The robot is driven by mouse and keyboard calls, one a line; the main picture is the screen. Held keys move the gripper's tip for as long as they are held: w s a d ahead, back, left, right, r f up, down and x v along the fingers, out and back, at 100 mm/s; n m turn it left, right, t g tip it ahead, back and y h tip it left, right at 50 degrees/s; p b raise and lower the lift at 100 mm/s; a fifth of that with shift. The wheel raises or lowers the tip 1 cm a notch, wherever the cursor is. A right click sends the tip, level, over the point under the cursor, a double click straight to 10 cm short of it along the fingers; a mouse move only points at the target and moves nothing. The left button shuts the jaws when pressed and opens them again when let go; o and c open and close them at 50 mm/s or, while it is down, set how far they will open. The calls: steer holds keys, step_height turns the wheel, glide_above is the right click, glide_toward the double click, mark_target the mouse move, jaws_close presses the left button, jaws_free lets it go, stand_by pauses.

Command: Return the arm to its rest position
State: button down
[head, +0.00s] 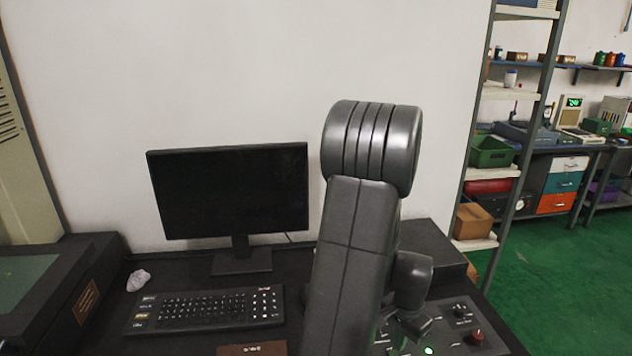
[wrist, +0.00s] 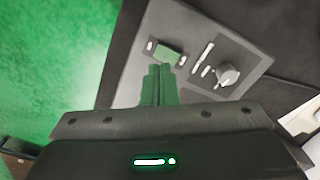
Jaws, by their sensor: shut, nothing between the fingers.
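My arm rises in front of the desk in the head view, folded at a thick ribbed joint. My gripper is hidden behind or below the arm in that view. In the wrist view my gripper (wrist: 158,84) shows as two fingers side by side, shut and empty. Beyond the fingers is a grey panel (wrist: 195,28) with a knob (wrist: 228,74) and a small green rectangle. I cannot tell how far the fingertips are from it.
A monitor (head: 230,190) and keyboard (head: 205,308) sit on the dark desk (head: 190,268) against a white wall. A control panel (head: 455,330) lies right of my arm. A shelf rack (head: 500,171) stands further right, beside open green floor (head: 540,262).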

mark_target(397, 352)
step_height(397, 352, down, 5)
steer(key=b, duration=0.2)
steer(key=shift+b, duration=0.4)
steer(key=shift+r, duration=0.3)
